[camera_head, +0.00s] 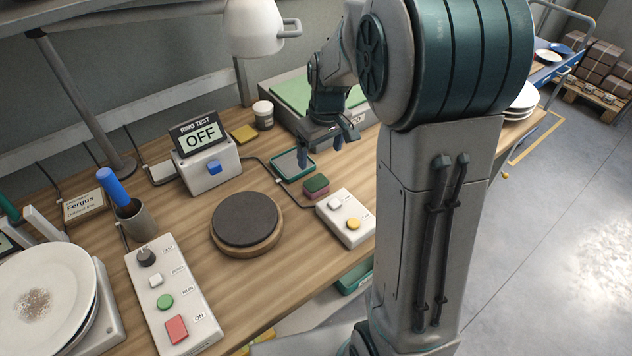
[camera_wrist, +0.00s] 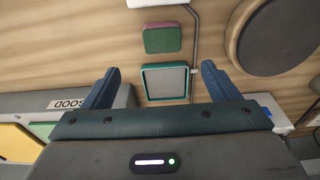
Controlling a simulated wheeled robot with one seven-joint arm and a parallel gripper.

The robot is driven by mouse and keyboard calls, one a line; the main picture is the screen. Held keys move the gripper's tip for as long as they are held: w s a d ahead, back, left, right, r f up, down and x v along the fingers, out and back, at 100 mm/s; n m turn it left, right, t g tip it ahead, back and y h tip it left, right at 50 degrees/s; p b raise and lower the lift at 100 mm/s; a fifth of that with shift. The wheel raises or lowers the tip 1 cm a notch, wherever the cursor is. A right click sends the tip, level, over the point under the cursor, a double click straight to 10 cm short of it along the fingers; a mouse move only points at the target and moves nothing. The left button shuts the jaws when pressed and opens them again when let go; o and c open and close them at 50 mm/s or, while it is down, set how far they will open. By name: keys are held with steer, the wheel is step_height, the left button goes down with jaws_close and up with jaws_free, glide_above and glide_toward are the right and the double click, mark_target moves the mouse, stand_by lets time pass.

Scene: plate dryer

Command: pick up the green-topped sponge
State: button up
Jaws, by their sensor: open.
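The green-topped sponge (camera_head: 316,184) lies on the wooden bench, with a dark reddish lower layer. It sits between a green-rimmed tray (camera_head: 294,164) and a white button box (camera_head: 345,217). In the wrist view the sponge (camera_wrist: 163,39) is beyond the tray (camera_wrist: 165,83), roughly ahead of the space between my fingers. My gripper (camera_head: 338,138) is above the bench, behind and to the right of the sponge in the head view. In the wrist view my gripper (camera_wrist: 162,88) has its two blue fingers wide apart with nothing between them. It does not touch the sponge.
A round dark pad (camera_head: 246,219) on a wooden base lies left of the sponge. A cable (camera_head: 272,172) runs beside the tray. The "RING TEST OFF" display (camera_head: 201,137) and a lidded jar (camera_head: 263,115) stand behind. A green-topped box (camera_head: 300,97) is at the back.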

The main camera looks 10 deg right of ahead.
glide_above(316, 182)
steer(key=f, duration=0.6)
steer(key=shift+s+d+f, duration=0.15)
steer(key=shift+d+f, duration=0.15)
steer(key=shift+f, duration=0.05)
steer(key=shift+w+a+f+p, duration=0.15)
steer(key=shift+f+p, duration=0.25)
steer(key=shift+f, duration=0.95)
steer(key=shift+w+a+f+p, duration=0.1)
steer(key=shift+f+p, duration=0.3)
steer(key=shift+f, duration=0.95)
steer(key=c, duration=1.1)
